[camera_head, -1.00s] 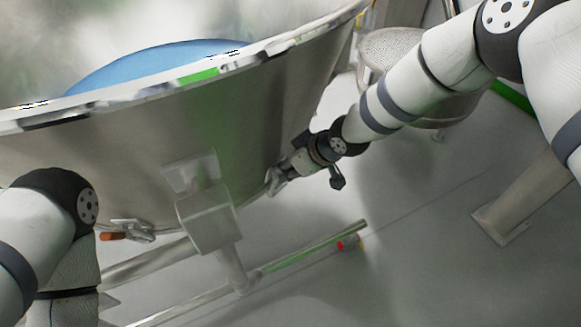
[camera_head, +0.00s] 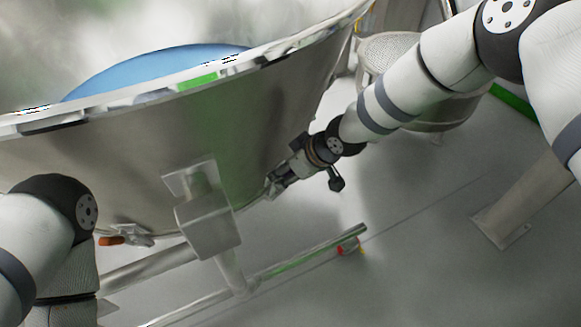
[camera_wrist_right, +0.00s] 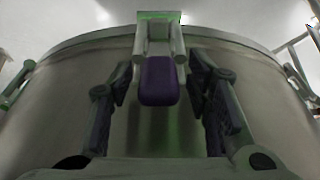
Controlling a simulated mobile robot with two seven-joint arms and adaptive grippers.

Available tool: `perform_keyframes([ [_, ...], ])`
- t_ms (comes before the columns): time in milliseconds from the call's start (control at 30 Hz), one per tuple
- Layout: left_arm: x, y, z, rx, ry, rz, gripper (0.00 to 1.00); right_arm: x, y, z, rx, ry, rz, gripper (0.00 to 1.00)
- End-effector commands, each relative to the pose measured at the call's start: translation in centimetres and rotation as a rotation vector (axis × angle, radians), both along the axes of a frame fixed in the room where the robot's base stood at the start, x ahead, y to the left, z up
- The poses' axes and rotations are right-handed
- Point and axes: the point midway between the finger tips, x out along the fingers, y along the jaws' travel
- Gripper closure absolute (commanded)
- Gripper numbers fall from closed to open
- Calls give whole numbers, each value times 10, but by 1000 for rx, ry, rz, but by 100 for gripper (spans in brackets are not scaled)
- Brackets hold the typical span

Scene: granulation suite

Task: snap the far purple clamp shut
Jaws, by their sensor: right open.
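The purple clamp handle (camera_wrist_right: 159,82) shows in the right wrist view, hanging from a pale metal clamp body (camera_wrist_right: 158,42) at the vessel's rim. My right gripper (camera_wrist_right: 160,78) is open, with one finger on each side of the handle. Gaps show between the handle and both fingers. In the head view my right gripper (camera_head: 278,181) is at the right side of the steel vessel (camera_head: 130,180), and the purple handle cannot be made out there. My left arm comes in at the left, but its gripper is out of sight.
An orange-handled clamp (camera_head: 111,241) sits low on the vessel at the left. A boxy metal bracket (camera_head: 207,220) stands out from the vessel's front. A round perforated stool (camera_head: 392,50) is behind my right arm. The grey floor (camera_head: 400,240) at right is mostly clear.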

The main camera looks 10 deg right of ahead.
Motion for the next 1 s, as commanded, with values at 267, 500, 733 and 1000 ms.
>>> perform_keyframes([
  [267, 0, 0, 0, 0, 0, 0, 60, -25, -24, 54, 1, -4, -3, 55],
  [500, 0, 0, 0, 0, 0, 0, 60, -45, -42, 93, 1, -2, -1, 55],
  [733, 0, 0, 0, 0, 0, 0, 60, -49, -45, 99, 0, 0, -1, 55],
  [1000, 0, 0, 0, 0, 0, 0, 60, -49, -45, 98, 0, 0, 0, 55],
])
